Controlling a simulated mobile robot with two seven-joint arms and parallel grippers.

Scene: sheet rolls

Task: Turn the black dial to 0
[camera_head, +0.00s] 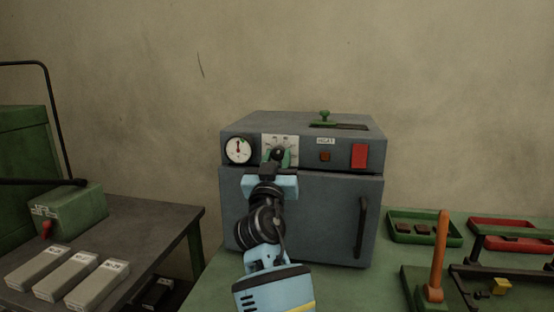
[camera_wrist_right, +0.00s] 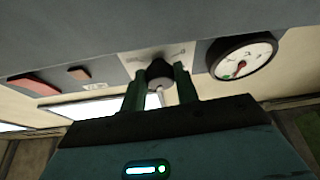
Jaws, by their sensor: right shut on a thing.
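The black dial (camera_wrist_right: 160,74) sits on a white scale plate on the front of a grey oven-like box (camera_head: 300,215). My right gripper (camera_wrist_right: 159,88) has its two green fingers on either side of the dial, shut on it. In the head view my right gripper (camera_head: 278,157) covers most of the dial and the lower part of the scale plate (camera_head: 280,140). The scale numbers are too small to read, and I cannot tell where the dial points. My left gripper is not in view.
A round gauge (camera_head: 238,150) is left of the dial; a red switch (camera_head: 359,156) is to its right. The box door has a dark handle (camera_head: 361,228). Green and red trays (camera_head: 452,240) and a lever fixture (camera_head: 438,255) stand right. Grey blocks (camera_head: 68,276) lie left.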

